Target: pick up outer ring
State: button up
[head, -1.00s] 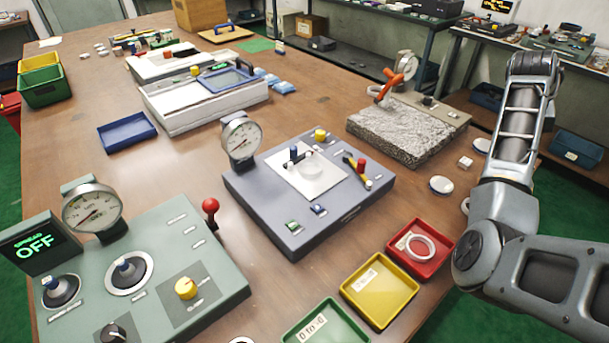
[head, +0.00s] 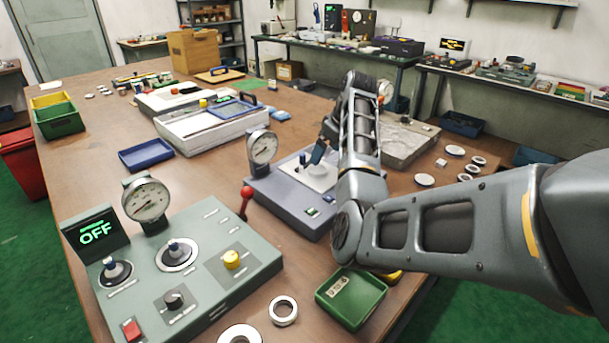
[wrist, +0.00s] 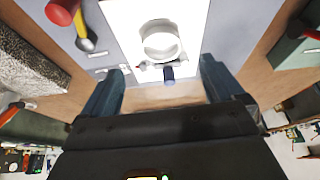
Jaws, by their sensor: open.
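A pale metal ring (wrist: 160,42) lies on the white plate (wrist: 122,18) of the grey-blue gauge fixture, beyond my fingertips in the wrist view. In the head view my arm crosses over the fixture (head: 290,205) and hides most of the gripper and part of the plate.
A dial gauge (head: 262,147) stands at the fixture's left. The green console (head: 205,262) with a red-knobbed lever (head: 246,192) is nearer. Two loose rings (head: 283,310) (head: 240,335) and a green tray (head: 351,297) lie in front. A rough stone block (head: 408,142) is behind.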

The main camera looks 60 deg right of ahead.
aim_at(319, 169)
jog(key=shift+x, duration=0.85)
jog(key=shift+s+p+x, duration=0.1)
jog(key=shift+p+x, duration=0.15)
jog(key=shift+x, duration=0.9)
jog(key=shift+s+p+x, duration=0.15)
jog(key=shift+p+x, duration=0.05)
jog(key=shift+x, duration=0.95)
jog(key=shift+a+f, duration=0.1)
jog(key=shift+a, duration=0.05)
jog(key=shift+c, duration=0.4)
jog(key=c, duration=1.2)
